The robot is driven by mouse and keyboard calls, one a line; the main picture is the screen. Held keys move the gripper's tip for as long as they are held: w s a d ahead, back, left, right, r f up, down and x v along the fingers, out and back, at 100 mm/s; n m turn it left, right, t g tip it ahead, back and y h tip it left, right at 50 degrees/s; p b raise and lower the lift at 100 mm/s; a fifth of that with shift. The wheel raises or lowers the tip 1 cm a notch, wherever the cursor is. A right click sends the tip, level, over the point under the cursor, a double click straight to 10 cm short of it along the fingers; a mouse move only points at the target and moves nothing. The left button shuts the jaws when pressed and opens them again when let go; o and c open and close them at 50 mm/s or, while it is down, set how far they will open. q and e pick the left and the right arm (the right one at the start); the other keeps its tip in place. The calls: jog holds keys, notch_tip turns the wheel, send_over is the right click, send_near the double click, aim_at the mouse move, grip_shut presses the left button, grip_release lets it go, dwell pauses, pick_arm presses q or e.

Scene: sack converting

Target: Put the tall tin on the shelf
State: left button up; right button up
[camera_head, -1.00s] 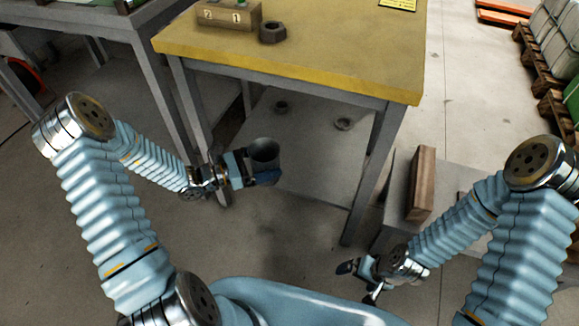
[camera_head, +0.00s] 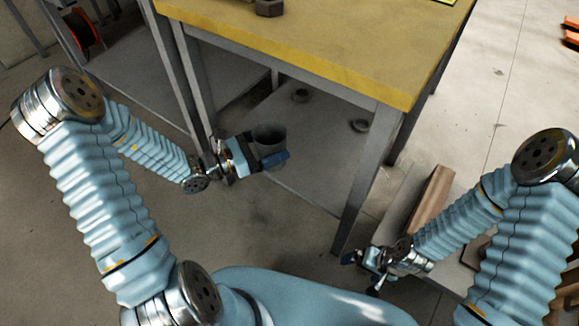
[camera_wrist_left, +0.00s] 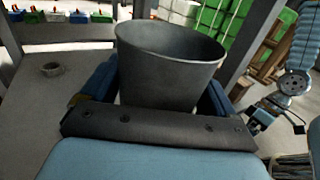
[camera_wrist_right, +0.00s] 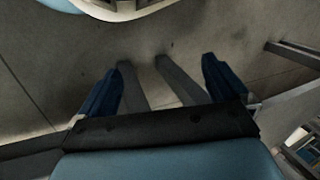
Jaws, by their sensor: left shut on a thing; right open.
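The tall tin (camera_head: 268,137) is a dark grey, open-topped vessel, held upright. My left gripper (camera_head: 270,158) is shut on it, with blue fingers on either side of its body. In the left wrist view the tin (camera_wrist_left: 170,62) looks empty near its rim, and its lower part is hidden behind the gripper. The low grey shelf (camera_head: 305,165) lies under the yellow-topped table. The tin is over or just before the shelf's left front part; its height above it I cannot tell. My right gripper (camera_head: 366,268) is open and empty, low at the right.
Two dark rings (camera_head: 300,95) (camera_head: 360,126) lie on the shelf towards the back. The yellow tabletop (camera_head: 330,55) overhangs it, and a grey front leg (camera_head: 355,190) stands right of the tin. A wooden block (camera_head: 430,198) lies on a low grey surface near my right arm.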

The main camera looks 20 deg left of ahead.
pick_arm(q)
jog(key=shift+s+d+f+n+t+y+b, duration=0.3)
jog(key=shift+s+d+f+y+b, duration=0.2)
jog(key=shift+b, duration=0.7)
jog(key=shift+s+d+f+n+t+y+b, duration=0.35)
jog(key=shift+s+b, duration=0.2)
jog(key=shift+b, duration=0.6)
jog(key=w+f+b, duration=0.1)
jog(key=w+f, duration=0.5)
jog(key=w, duration=0.1)
jog(key=w+f+b, duration=0.2)
jog(key=w+f, duration=0.4)
jog(key=f, duration=0.1)
jog(key=shift+w, duration=0.4)
